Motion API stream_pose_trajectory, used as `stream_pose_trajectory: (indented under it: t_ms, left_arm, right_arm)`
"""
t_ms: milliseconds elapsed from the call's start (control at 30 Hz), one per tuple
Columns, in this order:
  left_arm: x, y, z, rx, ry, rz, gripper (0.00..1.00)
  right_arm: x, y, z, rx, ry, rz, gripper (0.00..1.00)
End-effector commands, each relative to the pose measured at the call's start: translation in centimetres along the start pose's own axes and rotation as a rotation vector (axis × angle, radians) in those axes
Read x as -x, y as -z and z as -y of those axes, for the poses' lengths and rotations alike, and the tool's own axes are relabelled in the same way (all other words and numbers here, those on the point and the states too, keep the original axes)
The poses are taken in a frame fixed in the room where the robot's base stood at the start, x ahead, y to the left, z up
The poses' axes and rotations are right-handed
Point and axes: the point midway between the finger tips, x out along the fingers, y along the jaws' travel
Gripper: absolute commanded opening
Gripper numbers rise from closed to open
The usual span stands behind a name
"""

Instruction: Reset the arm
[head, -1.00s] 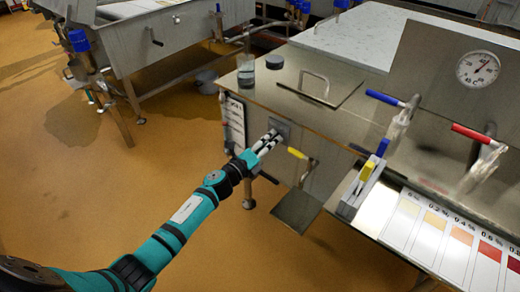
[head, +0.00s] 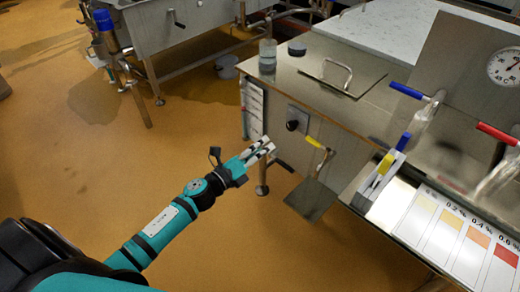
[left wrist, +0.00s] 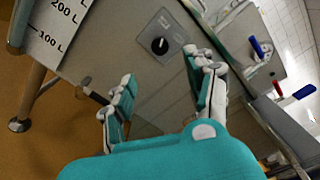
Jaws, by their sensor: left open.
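My left gripper (head: 262,150) is open and empty in the head view, its arm coming in from the lower left. It hangs in the air in front of the steel vat (head: 330,115), apart from a black knob (head: 292,125) on the vat's side. In the left wrist view, the two fingers (left wrist: 160,95) are spread. The knob (left wrist: 160,46) on its square plate shows beyond them. My right gripper is in neither view.
A yellow-handled valve (head: 315,143) and a steel flap (head: 311,198) stick out from the vat right of my left gripper. A holder with blue and yellow handles (head: 385,170) stands by a colour chart (head: 450,230). The orange floor (head: 90,170) at left is mostly open.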

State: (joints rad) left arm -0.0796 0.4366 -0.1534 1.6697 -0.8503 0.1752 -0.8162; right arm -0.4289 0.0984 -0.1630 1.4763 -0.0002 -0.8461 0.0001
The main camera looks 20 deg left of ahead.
Motion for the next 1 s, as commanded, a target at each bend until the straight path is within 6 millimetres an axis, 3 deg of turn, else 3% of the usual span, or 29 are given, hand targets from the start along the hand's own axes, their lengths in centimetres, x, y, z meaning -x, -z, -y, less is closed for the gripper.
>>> stream_pose_trajectory:
  t_ms: [267, 367, 467, 600, 700, 800, 1000]
  left_arm:
    - [0.1, 0.1, -0.4, 0.021, -0.01, 0.006, 0.55]
    - [0.8, 0.8, -2.7, 0.158, -0.082, 0.051, 0.55]
    - [2.8, 2.5, -7.4, 0.422, -0.226, 0.145, 0.55]
    - [7.9, 7.3, -15.1, 0.86, -0.49, 0.33, 0.55]
    - [12.4, 11.8, -19.3, 1.122, -0.676, 0.465, 0.55]
    - [16.7, 16.3, -22.0, 1.33, -0.843, 0.593, 0.55]
    - [23.2, 23.2, -24.0, 1.581, -1.086, 0.785, 0.55]
  right_arm:
    - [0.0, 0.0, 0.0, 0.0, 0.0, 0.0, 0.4]
    - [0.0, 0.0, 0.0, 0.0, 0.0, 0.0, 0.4]
    - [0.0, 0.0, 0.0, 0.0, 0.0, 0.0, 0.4]
    - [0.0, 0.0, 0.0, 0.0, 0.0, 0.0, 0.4]
    - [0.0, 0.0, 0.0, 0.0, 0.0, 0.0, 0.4]
    - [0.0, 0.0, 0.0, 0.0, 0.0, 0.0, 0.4]
    - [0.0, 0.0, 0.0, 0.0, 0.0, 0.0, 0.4]
